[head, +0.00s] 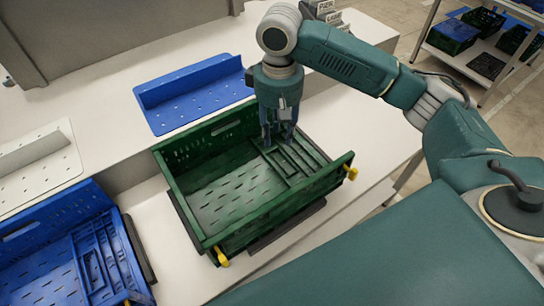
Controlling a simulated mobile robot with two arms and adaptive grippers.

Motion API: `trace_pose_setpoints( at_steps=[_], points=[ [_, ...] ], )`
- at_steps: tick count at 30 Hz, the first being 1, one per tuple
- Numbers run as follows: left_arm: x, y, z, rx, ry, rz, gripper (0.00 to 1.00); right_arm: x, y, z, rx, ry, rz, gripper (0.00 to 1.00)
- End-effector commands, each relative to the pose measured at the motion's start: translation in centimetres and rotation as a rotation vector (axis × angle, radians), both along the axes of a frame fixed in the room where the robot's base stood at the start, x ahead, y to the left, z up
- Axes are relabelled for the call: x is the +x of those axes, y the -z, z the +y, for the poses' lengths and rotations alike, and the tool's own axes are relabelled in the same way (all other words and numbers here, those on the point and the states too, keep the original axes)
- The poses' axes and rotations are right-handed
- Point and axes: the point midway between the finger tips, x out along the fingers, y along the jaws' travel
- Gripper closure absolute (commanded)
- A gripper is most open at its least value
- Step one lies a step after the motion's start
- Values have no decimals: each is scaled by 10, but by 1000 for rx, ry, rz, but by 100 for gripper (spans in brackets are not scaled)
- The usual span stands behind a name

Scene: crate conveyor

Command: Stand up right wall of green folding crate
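The green folding crate (190,205) sits in the middle of the head view on the white conveyor surface. Its left, far and near walls stand upright. Its right wall (300,160) lies folded down inside, over the right part of the crate floor. My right gripper (279,138) points straight down at the far right corner of the crate, by the far end of the folded right wall. Its fingertips are close to that panel; whether they touch it, and how far apart they are, is too small to tell. My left gripper is out of view.
A blue crate (28,232) with a folded panel stands at the lower left. A blue perforated tray (195,92) and a white one (40,160) lie behind. Yellow latches (221,257) stick out from the near wall's ends. A shelf with crates (453,35) is far right.

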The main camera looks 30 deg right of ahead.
Motion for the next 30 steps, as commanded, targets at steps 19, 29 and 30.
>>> trace_pose_setpoints(
  at_steps=[19,29,30],
  points=[
    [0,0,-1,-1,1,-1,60,-1,96,0,0,1,3,65],
    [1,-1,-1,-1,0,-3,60,0,115,0,0,-1,0,65],
    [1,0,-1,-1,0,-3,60,0,115,0,0,-1,0,65]
  ],
)
